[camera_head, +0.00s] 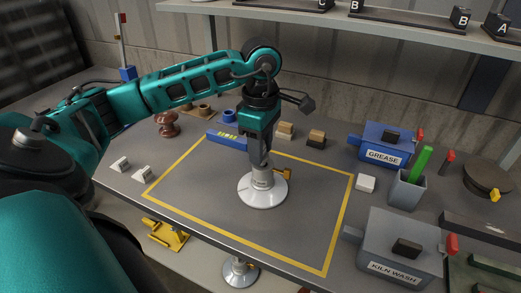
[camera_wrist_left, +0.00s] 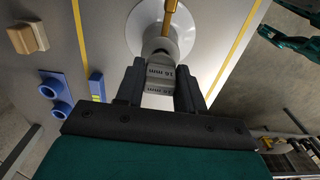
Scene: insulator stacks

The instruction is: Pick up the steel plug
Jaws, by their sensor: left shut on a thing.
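The steel plug (camera_wrist_left: 160,76) is a grey block marked "16 mm" in the left wrist view. It sits between the two dark fingers of my left gripper (camera_wrist_left: 160,90), which is shut on it. In the head view my left gripper (camera_head: 262,166) points straight down over a round silver stand (camera_head: 262,192) with a short post. The fingers hide most of the plug there. The plug is in line with the post; I cannot tell whether it still rests on it.
A yellow rectangle (camera_head: 326,268) outlines the work area around the stand. A brass lever (camera_head: 284,174) sticks out beside the post. The grease box (camera_head: 386,145) and kiln wash box (camera_head: 398,246) stand at the right. Small white blocks (camera_head: 120,164) lie at the left.

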